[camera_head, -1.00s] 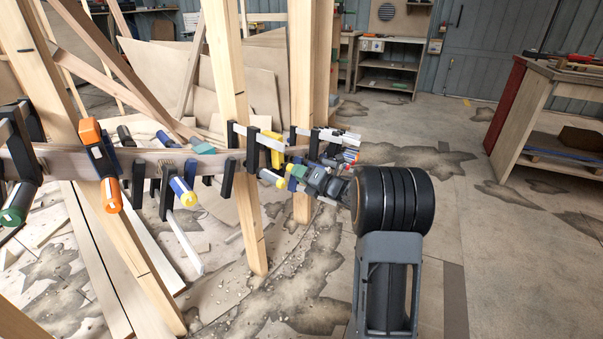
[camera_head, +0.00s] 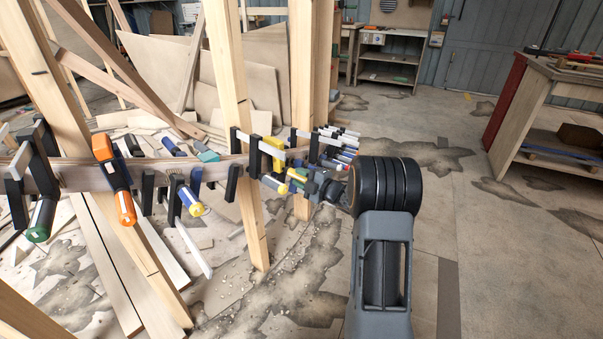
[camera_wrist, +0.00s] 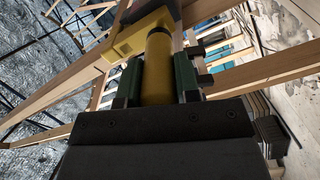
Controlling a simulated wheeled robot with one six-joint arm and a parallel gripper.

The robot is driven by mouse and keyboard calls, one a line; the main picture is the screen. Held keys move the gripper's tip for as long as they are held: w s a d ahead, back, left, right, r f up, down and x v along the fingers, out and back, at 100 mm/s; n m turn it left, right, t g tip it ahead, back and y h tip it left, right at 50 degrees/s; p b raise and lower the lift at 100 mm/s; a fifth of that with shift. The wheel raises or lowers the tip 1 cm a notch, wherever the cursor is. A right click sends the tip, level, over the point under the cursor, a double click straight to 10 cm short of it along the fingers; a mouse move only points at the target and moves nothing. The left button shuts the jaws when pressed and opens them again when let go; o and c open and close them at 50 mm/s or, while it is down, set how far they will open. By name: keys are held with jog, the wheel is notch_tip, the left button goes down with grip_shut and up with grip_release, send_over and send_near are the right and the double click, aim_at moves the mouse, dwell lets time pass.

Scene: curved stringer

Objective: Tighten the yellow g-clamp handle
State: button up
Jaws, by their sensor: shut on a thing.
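The yellow g-clamp (camera_head: 274,150) sits on the curved wooden stringer, beside a pale upright post. In the wrist view, its yellow body (camera_wrist: 140,35) and its yellow cylindrical handle (camera_wrist: 158,68) fill the upper middle. My gripper (camera_wrist: 159,84) has one green-padded finger on each side of the handle and is shut on it. In the head view, my gripper (camera_head: 300,178) reaches in from the right at the clamp. The handle is largely hidden there by my gripper and neighbouring clamps.
Several other clamps crowd the stringer (camera_head: 82,177), including an orange-handled one (camera_head: 126,207) and a blue one with a yellow end (camera_head: 190,200). A pale upright post (camera_head: 236,110) stands just left of the yellow clamp. Open floor (camera_head: 490,240) lies to the right, before a workbench (camera_head: 525,115).

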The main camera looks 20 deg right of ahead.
jog(key=m+p, duration=0.1)
jog(key=m, duration=0.1)
jog(key=m+p, duration=0.2)
jog(key=m, duration=0.1)
jog(key=m+p, duration=0.2)
jog(key=shift+d+r, duration=0.1)
jog(key=shift+r, duration=0.15)
jog(key=m+p, duration=0.3)
jog(key=m, duration=0.1)
jog(key=shift+d+f+m+p, duration=0.1)
jog(key=shift+m+p, duration=0.55)
jog(key=shift+m, duration=0.75)
jog(key=shift+w, duration=0.1)
jog(key=o, duration=0.9)
jog(key=p+v, duration=0.2)
jog(key=v, duration=1.1)
jog(key=shift+s+d, duration=0.1)
jog(key=shift+s, duration=0.3)
